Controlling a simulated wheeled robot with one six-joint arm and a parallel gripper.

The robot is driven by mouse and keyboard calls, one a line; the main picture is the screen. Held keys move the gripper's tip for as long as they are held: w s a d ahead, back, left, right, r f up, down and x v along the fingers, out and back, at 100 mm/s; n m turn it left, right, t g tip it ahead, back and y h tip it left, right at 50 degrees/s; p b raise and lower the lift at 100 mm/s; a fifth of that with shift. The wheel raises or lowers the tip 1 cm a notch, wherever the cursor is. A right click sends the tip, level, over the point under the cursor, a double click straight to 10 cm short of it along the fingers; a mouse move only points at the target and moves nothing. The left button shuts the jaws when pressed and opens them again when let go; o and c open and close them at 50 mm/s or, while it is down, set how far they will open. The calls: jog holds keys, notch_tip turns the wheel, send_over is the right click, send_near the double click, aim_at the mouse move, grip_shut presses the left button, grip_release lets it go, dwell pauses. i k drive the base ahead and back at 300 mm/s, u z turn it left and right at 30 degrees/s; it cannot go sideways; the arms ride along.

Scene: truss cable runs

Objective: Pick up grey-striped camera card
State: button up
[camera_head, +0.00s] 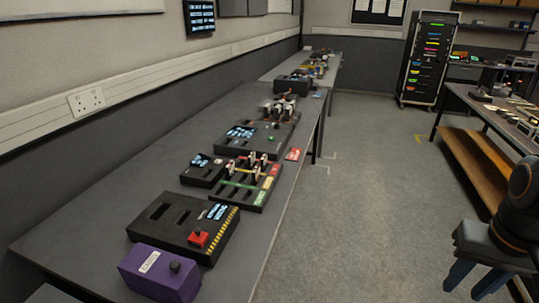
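I cannot pick out a grey-striped camera card for sure; the markings are too small to read. Several small pale upright pieces (256,169) stand in a black board with green, yellow and red strips (246,197) on the long grey bench. More dark and pale upright pieces (281,106) stand on a unit farther back. My gripper (474,278) is at the lower right, over the floor and well apart from the bench. Its two blue-grey fingers are spread, with nothing seen between them.
A red card (293,154) lies near the bench edge. Another table (500,112) stands right; the floor (360,190) between is clear.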

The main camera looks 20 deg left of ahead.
aim_at(230, 170)
jog(key=u, duration=0.05)
jog(key=i, duration=1.55)
jog(key=u, duration=0.9)
jog(key=i, duration=0.85)
jog(key=u, duration=1.35)
jog(key=i, duration=0.45)
jog(key=u, duration=0.4)
